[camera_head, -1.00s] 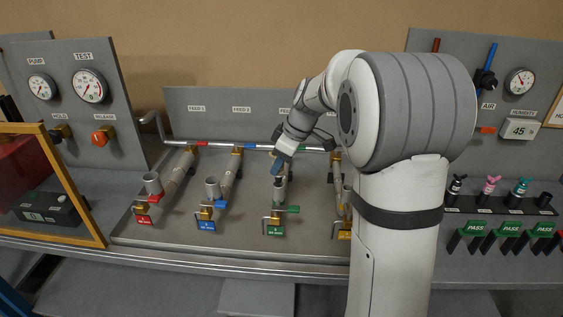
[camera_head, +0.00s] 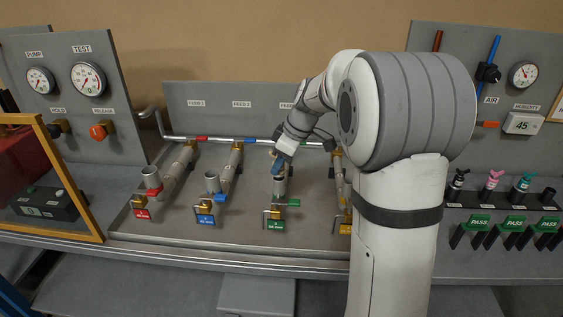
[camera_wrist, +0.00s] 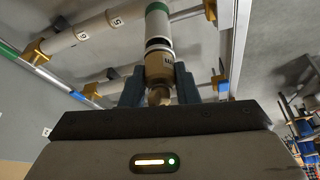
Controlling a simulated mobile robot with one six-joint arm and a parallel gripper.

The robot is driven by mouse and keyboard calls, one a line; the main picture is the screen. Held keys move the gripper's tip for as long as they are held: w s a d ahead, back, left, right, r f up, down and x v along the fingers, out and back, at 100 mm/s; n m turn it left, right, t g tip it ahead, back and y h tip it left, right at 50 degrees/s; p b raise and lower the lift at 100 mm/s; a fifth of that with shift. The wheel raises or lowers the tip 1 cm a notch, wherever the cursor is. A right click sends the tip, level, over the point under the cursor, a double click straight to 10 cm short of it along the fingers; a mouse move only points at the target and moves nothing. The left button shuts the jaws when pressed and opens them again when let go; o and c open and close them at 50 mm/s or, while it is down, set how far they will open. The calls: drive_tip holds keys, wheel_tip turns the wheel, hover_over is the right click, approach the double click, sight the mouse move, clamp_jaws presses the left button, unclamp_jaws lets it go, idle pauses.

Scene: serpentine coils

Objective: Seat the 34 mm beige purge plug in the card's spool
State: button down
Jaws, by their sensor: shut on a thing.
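My gripper (camera_head: 279,166) points down at the upright stub of the green-tagged spool (camera_head: 279,187), third from the left on the bench. In the wrist view the blue-grey fingers of my gripper (camera_wrist: 159,88) are shut on the beige plug (camera_wrist: 160,66), which has dark lettering on its side. The plug is in line with the pale spool (camera_wrist: 158,26), which has a green band. A dark rim or gap shows between plug and spool; I cannot tell how far the plug is in. In the head view the fingers hide the plug. The green tag (camera_head: 274,226) sits in front of the spool.
Neighbouring spools have a red tag (camera_head: 142,214) and a blue tag (camera_head: 205,220) to the left; a yellow-tagged one (camera_head: 345,229) is partly behind my arm. A wood-framed panel (camera_head: 75,190) stands at left. Plugs on a rack (camera_head: 492,180) stand at right.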

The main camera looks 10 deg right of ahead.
drive_tip(key=shift+f, duration=0.25)
drive_tip(key=shift+f+b, duration=0.35)
drive_tip(key=shift+b, duration=0.25)
drive_tip(key=c, duration=1)
unclamp_jaws()
drive_tip(key=shift+c, duration=0.2)
drive_tip(key=v, duration=0.7)
drive_tip(key=s+f+m+h, duration=0.1)
drive_tip(key=s+f+m, duration=0.1)
drive_tip(key=s, duration=0.7)
drive_tip(key=s+a+f+m+h, duration=0.1)
drive_tip(key=s+f+m, duration=0.2)
drive_tip(key=s, duration=0.6)
drive_tip(key=s+a+f+m+h, duration=0.1)
drive_tip(key=s+f+m, duration=0.1)
drive_tip(key=s+m, duration=0.4)
drive_tip(key=s+b, duration=0.1)
drive_tip(key=s, duration=0.2)
drive_tip(key=shift+f+h, duration=0.3)
drive_tip(key=shift+f, duration=0.05)
